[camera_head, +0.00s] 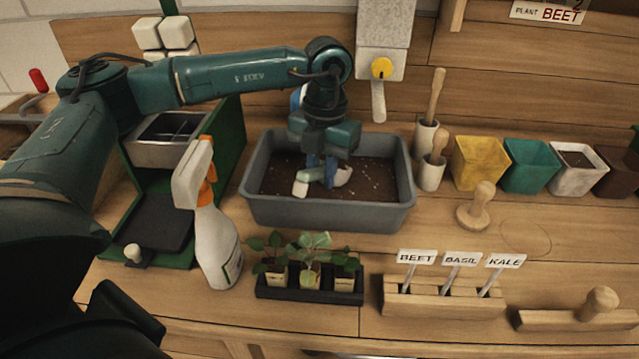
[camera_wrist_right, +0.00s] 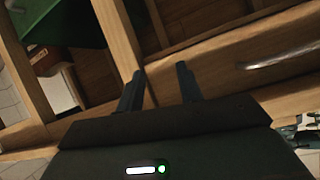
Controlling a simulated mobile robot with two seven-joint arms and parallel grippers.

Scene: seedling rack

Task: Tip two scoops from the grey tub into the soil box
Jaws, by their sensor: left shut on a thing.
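The grey tub (camera_head: 325,214) stands mid-table and holds dark soil with pale flecks. My left gripper (camera_head: 326,160) points down inside it and is shut on a small scoop-like thing, with blue and whitish parts (camera_head: 343,177) at the soil. The gripper hides much of its shape. An open metal box (camera_head: 160,155) sits in a green stand left of the tub; I cannot tell for sure that it is the soil box. My right gripper (camera_wrist_right: 160,88) shows in the right wrist view with its fingers apart and nothing between them.
A spray bottle (camera_head: 217,245) stands between the green stand and the tub. A seedling tray (camera_head: 310,294) and a wooden label holder (camera_head: 440,300) stand in front. Coloured pots, including a yellow one (camera_head: 478,164), line the back right. A wooden stamp (camera_head: 477,208) stands right of the tub.

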